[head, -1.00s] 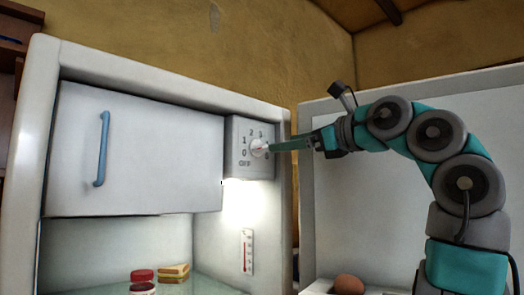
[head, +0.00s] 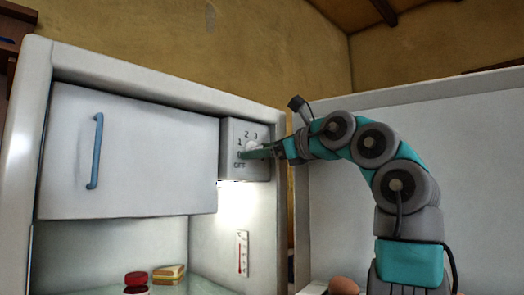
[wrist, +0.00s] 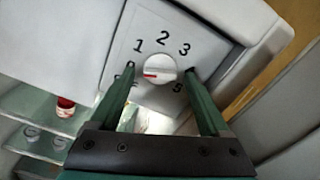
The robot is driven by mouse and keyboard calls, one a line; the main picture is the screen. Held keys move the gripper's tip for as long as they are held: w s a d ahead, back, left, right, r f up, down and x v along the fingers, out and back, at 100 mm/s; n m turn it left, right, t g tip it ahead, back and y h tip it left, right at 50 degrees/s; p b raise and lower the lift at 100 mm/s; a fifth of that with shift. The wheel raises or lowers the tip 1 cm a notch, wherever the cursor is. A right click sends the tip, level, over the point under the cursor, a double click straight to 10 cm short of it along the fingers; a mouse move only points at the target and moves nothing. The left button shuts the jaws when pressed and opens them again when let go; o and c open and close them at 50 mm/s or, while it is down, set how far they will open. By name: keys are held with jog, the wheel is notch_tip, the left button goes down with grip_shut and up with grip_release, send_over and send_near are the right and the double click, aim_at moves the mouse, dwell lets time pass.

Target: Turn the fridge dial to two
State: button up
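The fridge dial (wrist: 160,68) is a round white knob on a grey panel (wrist: 205,75) with numbers around it. Its red mark points left, roughly toward the position below 1, where the left finger hides part of the label. The 2 is above the knob and the 3 is at upper right. My gripper (wrist: 161,71) is open, with one green fingertip on each side of the knob and a small gap showing on both sides. In the head view my gripper (head: 254,152) is at the panel and covers part of the dial.
The freezer door (head: 140,150) with a blue handle (head: 95,150) is left of the panel. A thermometer (head: 242,253) hangs below it. A red-lidded jar (head: 136,281) and a sandwich (head: 169,273) are on the glass shelf. The fridge door (head: 420,125) stands open at right.

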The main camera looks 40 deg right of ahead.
grip_shut()
dwell(0.4)
jog(key=shift+m, duration=0.3)
jog(key=shift+a+m+b, duration=0.1)
jog(key=shift+m+b, duration=0.6)
jog(key=shift+m, duration=1.4)
jog(key=shift+a, duration=0.1)
